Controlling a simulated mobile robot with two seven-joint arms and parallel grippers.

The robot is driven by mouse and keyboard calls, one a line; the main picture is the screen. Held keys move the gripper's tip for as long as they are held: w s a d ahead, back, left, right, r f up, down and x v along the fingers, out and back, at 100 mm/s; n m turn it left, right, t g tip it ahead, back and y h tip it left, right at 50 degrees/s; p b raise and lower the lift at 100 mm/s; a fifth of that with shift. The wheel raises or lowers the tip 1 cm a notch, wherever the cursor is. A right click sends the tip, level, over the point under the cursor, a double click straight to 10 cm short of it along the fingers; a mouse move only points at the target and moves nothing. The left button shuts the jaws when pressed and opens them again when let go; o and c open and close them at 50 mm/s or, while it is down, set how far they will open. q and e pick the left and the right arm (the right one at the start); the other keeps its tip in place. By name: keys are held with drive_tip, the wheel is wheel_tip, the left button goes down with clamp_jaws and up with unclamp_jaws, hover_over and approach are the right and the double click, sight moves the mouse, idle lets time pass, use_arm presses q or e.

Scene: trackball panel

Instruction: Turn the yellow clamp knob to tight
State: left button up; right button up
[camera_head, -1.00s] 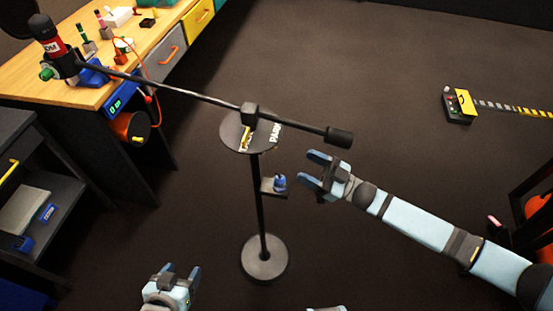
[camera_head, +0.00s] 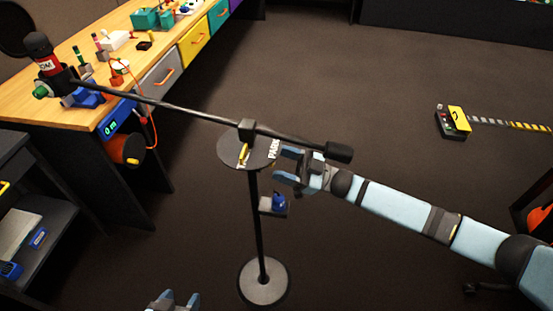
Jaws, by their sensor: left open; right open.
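A small yellow knob (camera_head: 243,154) stands on the dark round plate (camera_head: 228,152) at the top of a black stand. White lettering lies beside it on the plate, one word reading PARK; the rest is partly hidden. A long dark boom crosses above the plate through a black block (camera_head: 247,130). My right gripper (camera_head: 283,164) is open and empty, just right of the plate and below the boom's right end. Its fingers point left toward the plate; I see no contact with the knob. My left gripper (camera_head: 177,298) is open at the bottom edge, partly cut off, well below the plate.
The boom's black end (camera_head: 338,152) hangs close above my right gripper. A small blue object (camera_head: 279,200) sits on a bracket on the stand. A wooden workbench (camera_head: 85,99) with drawers is at left. Open floor lies to the right, with a yellow-and-black box (camera_head: 453,121).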

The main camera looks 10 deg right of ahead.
drive_tip(key=shift+x, duration=1.05)
drive_tip(key=c, duration=0.9)
drive_tip(key=shift+f+n+g+b, duration=0.15)
drive_tip(key=shift+n+g+b, duration=0.25)
drive_tip(key=shift+n, duration=0.3)
drive_tip(key=n+g, duration=0.1)
drive_tip(key=n, duration=0.1)
drive_tip(key=shift+n+g+b, duration=0.3)
drive_tip(key=shift+n, duration=0.1)
drive_tip(key=o, duration=0.9)
drive_tip(key=shift+r, duration=0.2)
